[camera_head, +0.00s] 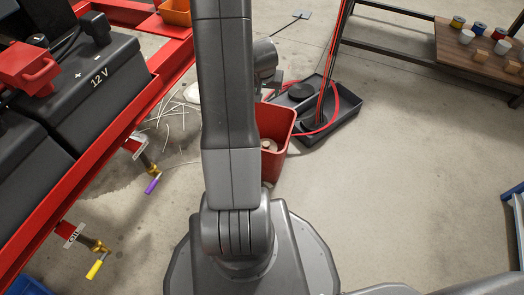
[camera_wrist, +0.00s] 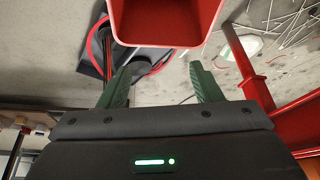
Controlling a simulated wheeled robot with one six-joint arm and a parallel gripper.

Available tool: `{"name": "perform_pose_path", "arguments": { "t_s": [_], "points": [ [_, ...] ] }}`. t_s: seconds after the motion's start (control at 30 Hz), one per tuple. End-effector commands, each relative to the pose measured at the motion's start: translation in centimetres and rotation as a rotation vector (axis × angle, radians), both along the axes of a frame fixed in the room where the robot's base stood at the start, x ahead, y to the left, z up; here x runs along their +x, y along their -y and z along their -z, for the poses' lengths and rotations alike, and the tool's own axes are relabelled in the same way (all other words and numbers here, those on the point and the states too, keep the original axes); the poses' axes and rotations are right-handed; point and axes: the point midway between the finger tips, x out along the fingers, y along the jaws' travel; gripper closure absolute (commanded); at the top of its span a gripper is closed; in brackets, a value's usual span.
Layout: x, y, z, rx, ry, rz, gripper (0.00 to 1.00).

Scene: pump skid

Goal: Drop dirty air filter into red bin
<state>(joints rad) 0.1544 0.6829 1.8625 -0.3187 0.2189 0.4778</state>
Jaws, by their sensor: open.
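The red bin (camera_head: 281,125) stands on the floor just right of my arm in the head view, and my arm hides its left part. A pale round piece (camera_head: 269,145) shows inside it, partly hidden; it may be the dirty air filter, but I cannot tell for sure. In the wrist view the bin (camera_wrist: 165,18) fills the top middle, beyond my fingertips, and its visible inside looks bare. My gripper (camera_wrist: 162,85) is open, with two green fingers apart and nothing between them. In the head view my gripper is hidden behind my arm.
A black tray (camera_head: 345,105) with a red hose lies behind the bin. A red skid frame (camera_head: 130,115) carrying a black 12 V battery (camera_head: 95,80) runs along the left. A wooden-topped bench (camera_head: 480,50) is at the back right. The floor at right is mostly clear.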

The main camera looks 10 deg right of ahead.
Motion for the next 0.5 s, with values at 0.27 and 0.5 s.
{"name": "perform_pose_path", "arguments": {
  "t_s": [0.27,0.5],
  "points": [
    [-1.4,-0.5,-3.7,0.0,0.0,-0.001,0.41],
    [-1.6,-0.6,-4.0,0.0,-0.001,-0.001,0.41]
  ]
}}
